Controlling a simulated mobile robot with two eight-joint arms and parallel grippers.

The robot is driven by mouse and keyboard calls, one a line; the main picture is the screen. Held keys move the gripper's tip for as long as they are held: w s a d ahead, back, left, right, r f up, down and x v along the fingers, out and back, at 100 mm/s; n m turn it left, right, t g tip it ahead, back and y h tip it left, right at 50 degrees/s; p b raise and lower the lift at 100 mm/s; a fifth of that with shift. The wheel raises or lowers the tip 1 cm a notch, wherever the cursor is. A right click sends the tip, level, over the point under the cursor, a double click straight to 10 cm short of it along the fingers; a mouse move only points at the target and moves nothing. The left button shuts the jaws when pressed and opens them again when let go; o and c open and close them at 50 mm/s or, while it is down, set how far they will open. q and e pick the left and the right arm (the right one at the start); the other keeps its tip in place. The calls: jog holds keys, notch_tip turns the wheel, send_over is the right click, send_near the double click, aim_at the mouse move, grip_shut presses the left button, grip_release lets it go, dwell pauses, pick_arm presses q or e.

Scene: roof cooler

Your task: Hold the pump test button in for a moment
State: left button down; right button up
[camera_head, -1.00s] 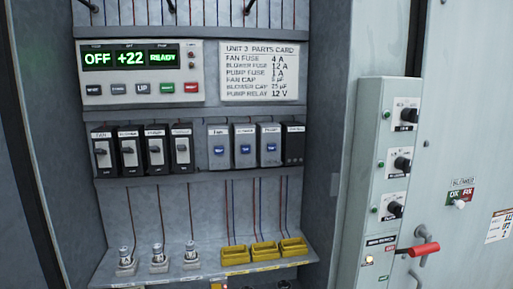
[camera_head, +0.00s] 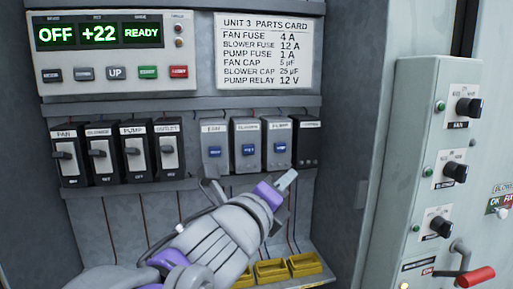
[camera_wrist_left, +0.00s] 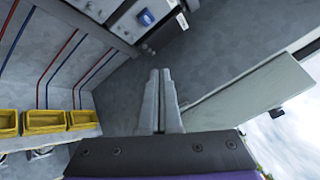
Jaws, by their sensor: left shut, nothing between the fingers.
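A row of grey modules stands on the cabinet's middle shelf, each with a blue button. The third one, whose label seems to read PUMP, has its blue button (camera_head: 280,147) just left of a black module (camera_head: 308,146). A blue button (camera_wrist_left: 146,17) also shows at the top of the left wrist view, beside the black module. My left gripper (camera_head: 288,180) is shut and empty, just below and in front of these modules. Its fingers (camera_wrist_left: 160,80) point into the cabinet, apart from the button in the wrist view. My right gripper is not in view.
The display panel (camera_head: 115,50) reads OFF, +22, READY. Breakers (camera_head: 68,155) stand left of the modules. Yellow trays (camera_head: 305,264) sit on the lower shelf. A grey box (camera_head: 425,150) with knobs and a red-handled lever (camera_head: 478,277) stand at the right.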

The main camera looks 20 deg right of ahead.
aim_at(280, 147)
pick_arm(q)
jog(key=shift+s+d+r+m+h, duration=0.25)
jog(key=shift+d+r+m+h, duration=0.15)
jog(key=shift+r+m, duration=0.25)
jog(key=shift+s+d+r+m+h, duration=0.2)
jog(key=shift+d+r+m+h, duration=0.1)
jog(key=shift+d+r+m, duration=0.25)
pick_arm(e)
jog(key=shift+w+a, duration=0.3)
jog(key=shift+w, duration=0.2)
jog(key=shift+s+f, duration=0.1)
pick_arm(q)
jog(key=w+b, duration=0.2)
jog(key=w, duration=0.7)
jog(key=shift+b, duration=0.3)
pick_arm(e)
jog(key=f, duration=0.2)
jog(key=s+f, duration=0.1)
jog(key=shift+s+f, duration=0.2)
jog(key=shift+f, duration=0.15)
